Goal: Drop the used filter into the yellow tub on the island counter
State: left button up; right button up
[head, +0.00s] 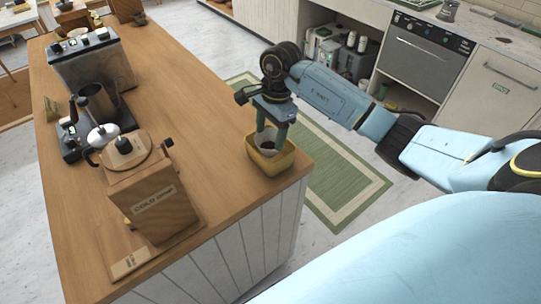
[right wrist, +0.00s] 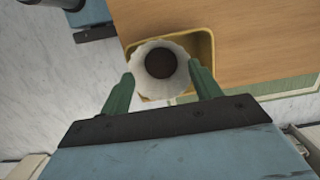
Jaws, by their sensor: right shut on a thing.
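The yellow tub (head: 272,163) stands near the right corner of the wooden island counter (head: 215,110). It also shows in the right wrist view (right wrist: 205,44). My right gripper (head: 270,135) points down over the tub. Its green fingers are shut on the used filter (right wrist: 146,66), a white fluted paper cup with dark grounds inside. In the head view the filter (head: 267,143) is between the fingertips, over the tub's opening. I cannot tell whether it touches the tub. My left gripper is not in view.
A green rug (head: 335,170) lies on the floor beside the island.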

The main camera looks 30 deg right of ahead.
jog(key=o, duration=1.2)
jog(key=shift+o, duration=0.2)
jog(key=shift+r, duration=0.1)
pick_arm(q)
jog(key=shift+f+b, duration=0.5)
pick_arm(e)
notch_tip(320, 180, up, 13)
jog(key=d, duration=0.2)
jog(key=shift+w, duration=0.1)
